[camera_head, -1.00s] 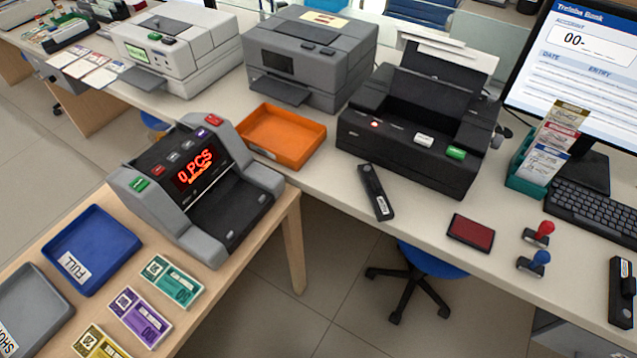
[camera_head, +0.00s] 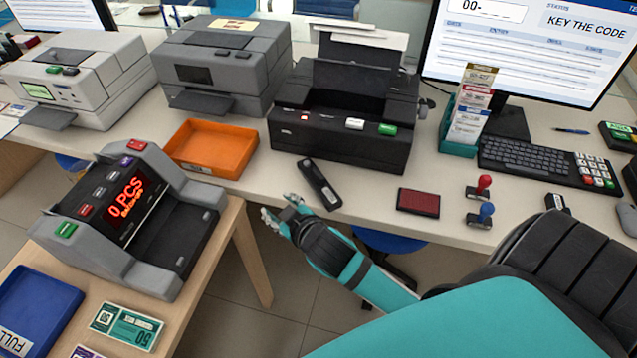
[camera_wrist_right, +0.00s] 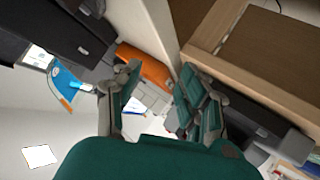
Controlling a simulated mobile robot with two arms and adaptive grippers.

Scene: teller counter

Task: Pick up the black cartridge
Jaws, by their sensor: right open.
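The black cartridge (camera_head: 320,184) is a long dark bar with a small pale mark at its near end. It lies at a slant on the light counter, in front of the black printer. My right gripper (camera_head: 279,208) is open and empty, just left of and nearer than the cartridge, apart from it at the counter's front edge. In the right wrist view my open fingers (camera_wrist_right: 157,88) show nothing held between them; I cannot make out the cartridge there. My left gripper is in neither view.
The black printer (camera_head: 345,120) stands behind the cartridge, an orange tray (camera_head: 212,150) to its left. A grey counting machine (camera_head: 130,215) stands on the wooden table at left.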

